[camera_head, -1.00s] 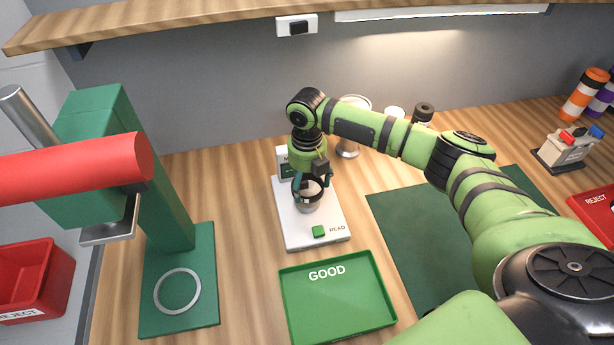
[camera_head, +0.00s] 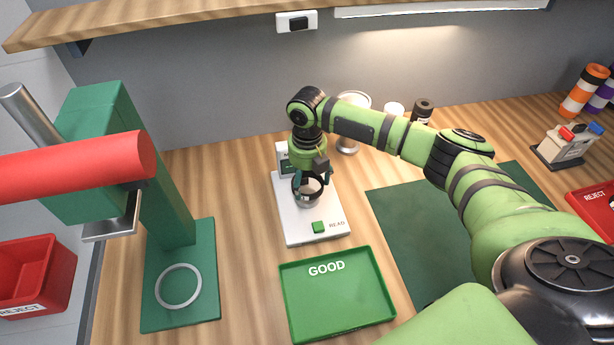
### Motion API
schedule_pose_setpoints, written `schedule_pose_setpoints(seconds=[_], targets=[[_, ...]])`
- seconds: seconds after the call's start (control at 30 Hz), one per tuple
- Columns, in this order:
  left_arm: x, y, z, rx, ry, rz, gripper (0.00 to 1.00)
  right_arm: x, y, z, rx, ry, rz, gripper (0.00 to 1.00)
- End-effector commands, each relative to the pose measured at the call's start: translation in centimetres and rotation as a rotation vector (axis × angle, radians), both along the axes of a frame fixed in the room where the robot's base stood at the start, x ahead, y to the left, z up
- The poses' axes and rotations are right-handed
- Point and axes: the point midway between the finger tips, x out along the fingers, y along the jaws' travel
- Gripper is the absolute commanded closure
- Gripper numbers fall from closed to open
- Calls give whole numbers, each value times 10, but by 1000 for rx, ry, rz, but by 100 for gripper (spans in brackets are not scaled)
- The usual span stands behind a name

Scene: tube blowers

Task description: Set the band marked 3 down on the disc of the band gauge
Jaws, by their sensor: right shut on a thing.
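My right gripper (camera_head: 309,190) points down over the band gauge, shut on a grey metal band (camera_head: 308,201). The band's mark cannot be read. The gauge is a white box (camera_head: 288,222) with a green button (camera_head: 318,227), the word READ and a small dark display (camera_head: 284,168) at its back, partly behind the gripper. The disc of the gauge is hidden under the gripper and band. I cannot tell whether the band touches it. My left gripper is not in view.
A green GOOD tray (camera_head: 340,300) lies in front of the gauge, a dark green mat (camera_head: 400,215) to its right. A green press-like stand (camera_head: 165,210) with a grey ring (camera_head: 178,287) on its base is at left.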

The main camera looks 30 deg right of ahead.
Motion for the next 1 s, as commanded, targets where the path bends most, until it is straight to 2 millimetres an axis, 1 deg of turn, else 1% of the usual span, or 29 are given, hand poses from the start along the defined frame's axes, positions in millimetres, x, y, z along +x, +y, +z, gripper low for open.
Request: schedule_pose_setpoints(seconds=[0.4, 1.0], targets=[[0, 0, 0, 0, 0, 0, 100, 0, 0, -1, 0, 0, 0, 51], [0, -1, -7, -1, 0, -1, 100, 0, 0, -16, 0, -1, -1, 51]])
